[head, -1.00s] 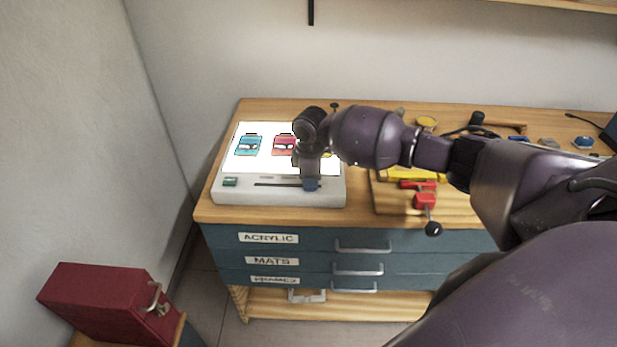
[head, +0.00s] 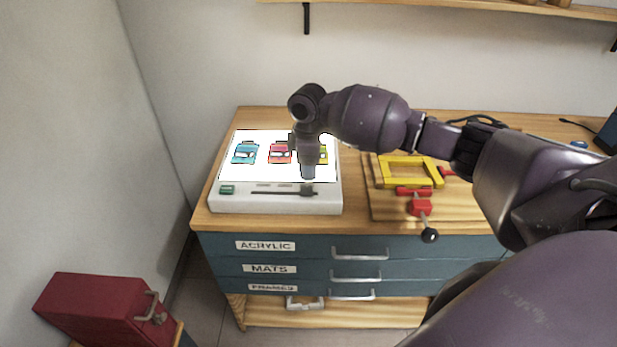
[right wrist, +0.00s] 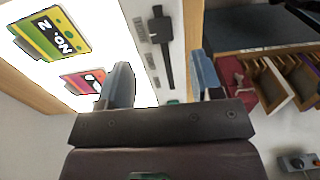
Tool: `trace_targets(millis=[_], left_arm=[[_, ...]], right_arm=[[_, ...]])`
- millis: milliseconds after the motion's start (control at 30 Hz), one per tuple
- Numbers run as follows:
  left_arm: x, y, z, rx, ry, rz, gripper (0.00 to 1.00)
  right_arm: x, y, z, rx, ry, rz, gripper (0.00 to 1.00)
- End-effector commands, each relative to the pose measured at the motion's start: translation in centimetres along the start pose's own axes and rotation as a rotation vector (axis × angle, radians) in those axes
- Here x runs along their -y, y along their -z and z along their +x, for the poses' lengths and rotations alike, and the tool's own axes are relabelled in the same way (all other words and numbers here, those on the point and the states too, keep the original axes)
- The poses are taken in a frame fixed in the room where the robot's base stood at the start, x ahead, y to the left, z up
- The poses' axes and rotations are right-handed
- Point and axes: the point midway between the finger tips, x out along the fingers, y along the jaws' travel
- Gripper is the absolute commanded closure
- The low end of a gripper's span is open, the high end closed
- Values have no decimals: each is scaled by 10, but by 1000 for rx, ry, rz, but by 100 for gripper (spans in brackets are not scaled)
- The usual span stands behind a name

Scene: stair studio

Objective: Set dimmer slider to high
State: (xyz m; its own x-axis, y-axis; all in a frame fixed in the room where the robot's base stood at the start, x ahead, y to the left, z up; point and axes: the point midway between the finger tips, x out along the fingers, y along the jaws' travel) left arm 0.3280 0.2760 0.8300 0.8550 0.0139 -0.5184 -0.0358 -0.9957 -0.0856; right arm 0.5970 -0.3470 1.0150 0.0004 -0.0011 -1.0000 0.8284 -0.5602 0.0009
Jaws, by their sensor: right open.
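The white light box (head: 225,204) lies on the left of the bench top, its panel lit. Its dimmer slider knob (head: 309,192) is dark and sits at the right end of the thin slot on the front strip. In the right wrist view the knob (right wrist: 160,28) shows at the top end of its slot. My right gripper (head: 308,174) is open and empty, just above and behind the knob, over the panel's front edge. The wrist view shows its two fingers (right wrist: 162,82) apart, with the knob beyond them and not gripped. My left gripper is out of view.
A green button (head: 227,189) is at the box's left front. A wooden board with a yellow frame (head: 408,160) and red clamp (head: 421,207) is to the right. A red case (head: 95,305) stands lower left.

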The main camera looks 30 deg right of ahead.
Motion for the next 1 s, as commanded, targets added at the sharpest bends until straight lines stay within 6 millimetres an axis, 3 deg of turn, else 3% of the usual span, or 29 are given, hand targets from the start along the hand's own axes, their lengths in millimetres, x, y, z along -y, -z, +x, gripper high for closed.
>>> trace_targets(millis=[100, 300, 1000], left_arm=[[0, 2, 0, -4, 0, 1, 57], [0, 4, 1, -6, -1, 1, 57], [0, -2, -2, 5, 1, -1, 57]], right_arm=[[0, 0, -17, 0, 0, 0, 40], [0, 0, -32, 0, 0, 1, 40], [-3, 5, -33, -34, -18, 33, 40]])
